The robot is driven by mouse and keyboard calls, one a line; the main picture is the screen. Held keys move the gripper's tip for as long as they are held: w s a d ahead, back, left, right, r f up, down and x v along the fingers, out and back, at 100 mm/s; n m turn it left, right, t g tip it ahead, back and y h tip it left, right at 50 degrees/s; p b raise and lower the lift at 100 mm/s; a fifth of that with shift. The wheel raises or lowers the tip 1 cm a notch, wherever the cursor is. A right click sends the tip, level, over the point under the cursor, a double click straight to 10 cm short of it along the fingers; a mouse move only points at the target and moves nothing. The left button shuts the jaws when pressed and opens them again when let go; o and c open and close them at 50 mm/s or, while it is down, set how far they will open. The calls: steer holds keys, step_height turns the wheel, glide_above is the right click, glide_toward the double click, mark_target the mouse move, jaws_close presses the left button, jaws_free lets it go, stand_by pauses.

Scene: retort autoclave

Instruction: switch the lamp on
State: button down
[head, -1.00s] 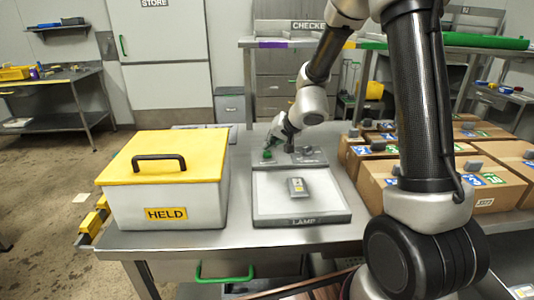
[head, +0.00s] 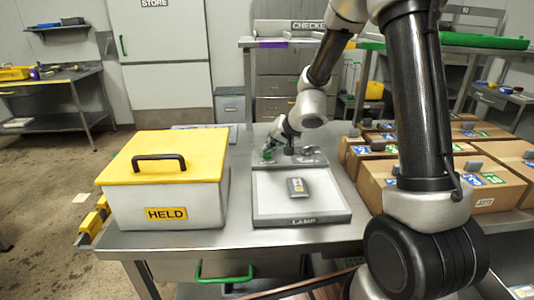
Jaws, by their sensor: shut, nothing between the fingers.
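The lamp (head: 264,213) is a flat box with a pale top panel and a grey frame, labelled LAMP on its front edge, lying on the metal table. A small grey item with a pale label (head: 297,187) rests on the panel. Behind the panel is a grey control strip (head: 312,159) with a green control (head: 267,154) at its left and a dark one (head: 290,150) nearer the middle. My gripper (head: 268,150) is shut and empty, pointing down at the green control. Whether it touches the control cannot be told; the fingertips partly cover it.
A white box with a yellow lid, labelled HELD (head: 165,190), stands left of the lamp. Cardboard boxes (head: 440,182) with grey items on top stand at the right. A shelf (head: 300,42) is behind. Bare table shows at the front edge (head: 190,240).

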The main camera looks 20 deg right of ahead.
steer(key=shift+r, duration=0.9)
step_height(320, 180, up, 6)
stand_by(0.6)
